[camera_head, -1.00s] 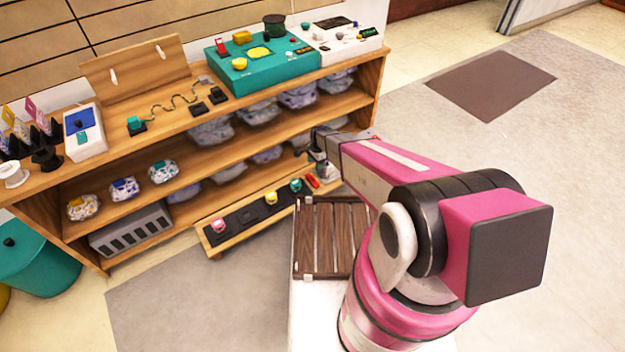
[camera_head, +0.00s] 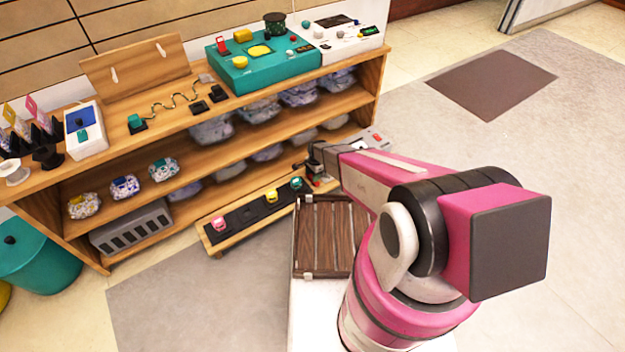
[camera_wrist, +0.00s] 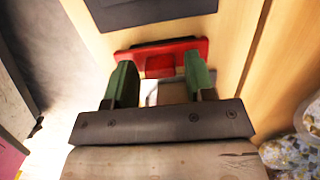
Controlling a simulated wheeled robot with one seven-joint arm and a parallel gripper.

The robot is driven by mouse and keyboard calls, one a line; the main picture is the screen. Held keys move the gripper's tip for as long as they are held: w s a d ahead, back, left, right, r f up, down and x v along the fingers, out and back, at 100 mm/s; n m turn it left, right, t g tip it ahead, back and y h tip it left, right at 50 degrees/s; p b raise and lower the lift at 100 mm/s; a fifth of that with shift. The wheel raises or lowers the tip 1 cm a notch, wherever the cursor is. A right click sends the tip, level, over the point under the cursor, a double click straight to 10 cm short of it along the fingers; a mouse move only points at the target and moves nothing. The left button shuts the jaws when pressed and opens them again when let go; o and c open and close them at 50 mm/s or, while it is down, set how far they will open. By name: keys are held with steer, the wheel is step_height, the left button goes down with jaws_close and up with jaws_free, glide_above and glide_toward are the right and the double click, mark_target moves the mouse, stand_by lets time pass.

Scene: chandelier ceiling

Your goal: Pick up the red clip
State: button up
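The red clip (camera_wrist: 160,58) lies on a light wooden surface in the wrist view, beside a dark flat panel. My gripper (camera_wrist: 159,72) has two green fingers, which are spread apart with their tips over or beside the near part of the clip. A red block-like part of the clip shows between the tips. I cannot tell whether the fingers touch it. In the head view my gripper (camera_head: 308,170) is low at the right end of the bottom wooden board, and the arm hides most of the clip there.
The low board (camera_head: 232,236) holds a black strip with pink, yellow and teal clips. Shelves with several bagged items stand behind it. A dark slatted wooden piece (camera_head: 327,235) lies close to the arm. Open floor (camera_head: 210,300) lies to the left.

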steer(key=c, duration=0.6)
